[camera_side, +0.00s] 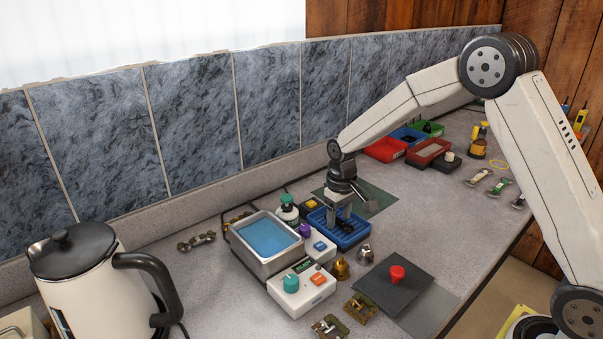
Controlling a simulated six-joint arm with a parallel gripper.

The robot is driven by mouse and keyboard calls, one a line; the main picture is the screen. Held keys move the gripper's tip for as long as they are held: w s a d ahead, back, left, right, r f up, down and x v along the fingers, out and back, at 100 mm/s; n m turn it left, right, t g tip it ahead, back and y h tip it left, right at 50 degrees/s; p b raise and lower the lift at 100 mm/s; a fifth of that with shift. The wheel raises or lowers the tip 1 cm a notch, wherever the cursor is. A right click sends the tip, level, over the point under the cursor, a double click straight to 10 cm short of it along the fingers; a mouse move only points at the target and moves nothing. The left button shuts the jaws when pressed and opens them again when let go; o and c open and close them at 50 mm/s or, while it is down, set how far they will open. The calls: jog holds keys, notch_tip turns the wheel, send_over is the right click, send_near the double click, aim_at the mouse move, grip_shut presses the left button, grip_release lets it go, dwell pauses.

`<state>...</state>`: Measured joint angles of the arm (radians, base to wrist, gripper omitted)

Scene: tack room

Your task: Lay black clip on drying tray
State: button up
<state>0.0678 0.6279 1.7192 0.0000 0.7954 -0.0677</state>
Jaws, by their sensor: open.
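The blue drying tray (351,242) stands behind the small white boxes, near the middle of the counter. My gripper (340,221) points down over the tray, with its fingertips low and close to the tray floor. It is open. A small dark shape (346,227) shows in the tray right at the fingertips; it looks like the black clip, lying on the tray. The fingers partly hide it, and whether they touch it I cannot tell.
A metal bath of blue liquid (250,258) and a white control box with a green knob (303,289) stand left of the tray. A brass bell-shaped piece (341,269) and a black plate with a red knob (380,287) lie in front. A kettle (85,285) stands front left.

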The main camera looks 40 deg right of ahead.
aim_at(393, 267)
notch_tip(393, 267, up, 12)
dwell(0.6)
dwell(0.5)
jog(key=s+a+f+t, duration=0.1)
jog(key=s+f, duration=0.2)
jog(key=s, duration=0.3)
jog(key=s+a+f, duration=0.1)
jog(key=s+f, duration=0.2)
jog(key=s, duration=0.3)
jog(key=s+a+f+t, duration=0.1)
jog(key=s+f, duration=0.2)
jog(key=s, duration=0.4)
jog(key=shift+s+a+t, duration=0.1)
jog(key=shift+t, duration=0.2)
dwell(0.3)
